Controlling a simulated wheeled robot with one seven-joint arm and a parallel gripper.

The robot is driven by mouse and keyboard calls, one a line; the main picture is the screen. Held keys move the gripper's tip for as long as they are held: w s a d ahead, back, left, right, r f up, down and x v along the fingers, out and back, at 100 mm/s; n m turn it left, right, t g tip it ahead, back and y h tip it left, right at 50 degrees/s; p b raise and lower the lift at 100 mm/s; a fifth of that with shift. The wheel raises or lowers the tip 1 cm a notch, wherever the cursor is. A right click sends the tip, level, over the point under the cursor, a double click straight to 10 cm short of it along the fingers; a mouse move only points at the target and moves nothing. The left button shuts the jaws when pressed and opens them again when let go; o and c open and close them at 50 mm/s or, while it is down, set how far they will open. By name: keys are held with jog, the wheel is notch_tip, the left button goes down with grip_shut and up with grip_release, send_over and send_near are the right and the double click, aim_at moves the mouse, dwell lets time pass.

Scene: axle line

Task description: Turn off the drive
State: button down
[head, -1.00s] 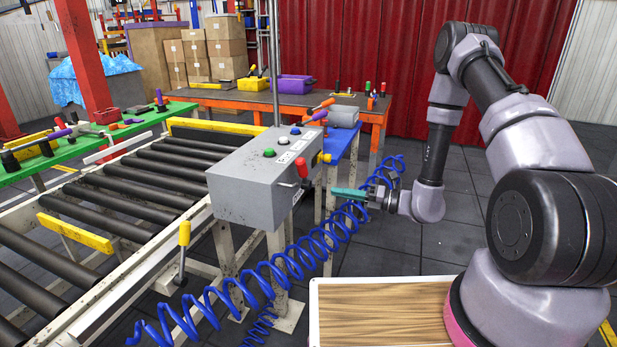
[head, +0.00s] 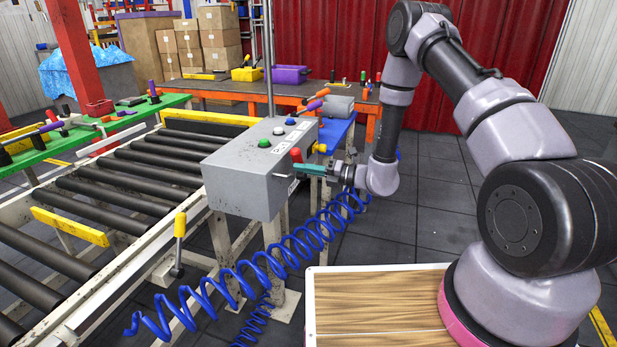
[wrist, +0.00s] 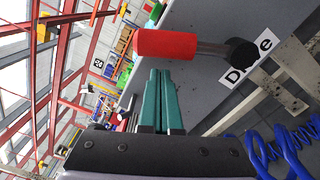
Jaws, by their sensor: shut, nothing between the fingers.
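The grey control box (head: 238,186) stands beside the roller conveyor, with green, blue and white buttons on its top. On its right side is a lever with a red handle (head: 296,156); the handle also shows large in the wrist view (wrist: 165,44), with its metal shank running to a dark pivot beside a "Drive" label (wrist: 250,58). My gripper (head: 303,168) is shut and empty, its teal fingers side by side. In the wrist view the fingertips (wrist: 160,73) appear just below the red handle; I cannot tell whether they touch it.
A blue coiled hose (head: 265,268) hangs below my gripper. The roller conveyor (head: 110,195) lies left of the box. A yellow-handled lever (head: 180,225) stands near the conveyor frame. Dark floor (head: 430,215) is open to the right.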

jog(key=shift+w+r, duration=0.2)
jog(key=shift+w, duration=0.1)
jog(key=shift+w+d+r+m, duration=0.2)
jog(key=shift+w+r+m, duration=0.2)
jog(key=shift+m, duration=0.2)
jog(key=shift+w+d+r+m, duration=0.1)
jog(key=shift+w+r+m, duration=0.05)
jog(key=shift+w+m, duration=0.2)
jog(key=w+d+r+m, duration=0.1)
jog(key=w+d+m, duration=0.1)
jog(key=w+m, duration=0.4)
jog(key=shift+w+d+r+m, duration=0.15)
jog(key=shift+w+d+m, duration=0.05)
jog(key=shift+m, duration=0.35)
jog(key=shift+w, duration=0.1)
dwell(0.3)
